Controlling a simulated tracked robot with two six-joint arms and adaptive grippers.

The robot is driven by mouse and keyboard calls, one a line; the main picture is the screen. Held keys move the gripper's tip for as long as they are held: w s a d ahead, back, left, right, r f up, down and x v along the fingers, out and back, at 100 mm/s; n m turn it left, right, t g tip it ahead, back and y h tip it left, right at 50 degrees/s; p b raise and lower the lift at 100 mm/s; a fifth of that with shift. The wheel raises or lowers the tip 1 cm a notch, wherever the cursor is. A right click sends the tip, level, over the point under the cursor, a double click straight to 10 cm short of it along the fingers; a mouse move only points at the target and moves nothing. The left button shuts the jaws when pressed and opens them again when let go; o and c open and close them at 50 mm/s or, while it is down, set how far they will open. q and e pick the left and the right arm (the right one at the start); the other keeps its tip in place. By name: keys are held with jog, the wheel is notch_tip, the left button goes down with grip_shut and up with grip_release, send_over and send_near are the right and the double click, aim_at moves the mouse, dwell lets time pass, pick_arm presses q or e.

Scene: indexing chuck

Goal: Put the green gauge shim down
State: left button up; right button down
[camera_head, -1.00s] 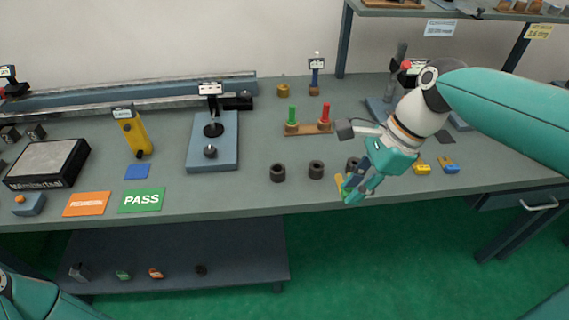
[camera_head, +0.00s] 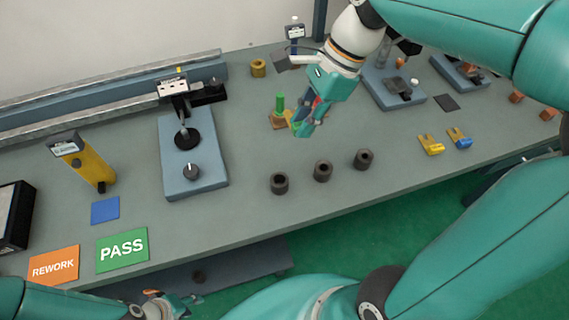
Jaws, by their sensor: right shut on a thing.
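My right gripper (camera_head: 305,125) is above the bench at the wooden stand (camera_head: 280,122) with the green pin (camera_head: 280,102). It is shut on a small yellow-green piece (camera_head: 296,121), seemingly the green gauge shim, mostly hidden by the fingers. I cannot tell whether the piece touches the stand. The stand's red pin is largely hidden behind the gripper. A yellow forked shim (camera_head: 431,146) and a blue one (camera_head: 459,139) lie on the bench to the right. My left gripper (camera_head: 183,303) is low at the bottom edge, below the bench front; its opening is unclear.
Three dark rings (camera_head: 322,171) stand along the front. A dial-gauge stand (camera_head: 195,165) is left of them. A green PASS card (camera_head: 122,249) and orange REWORK card (camera_head: 54,266) lie front left. Blue-based devices (camera_head: 393,92) stand right of the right gripper. Bench between rings and yellow shim is clear.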

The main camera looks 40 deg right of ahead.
aim_at(296, 185)
jog(key=f, duration=1.3)
jog(key=f+b, duration=0.1)
jog(key=f, duration=0.5)
jog(key=shift+s+d+f, duration=0.15)
jog(key=shift+s+f, duration=0.1)
jog(key=shift+f, duration=0.1)
jog(key=c, duration=1.1)
grip_release()
jog(key=shift+o, duration=0.2)
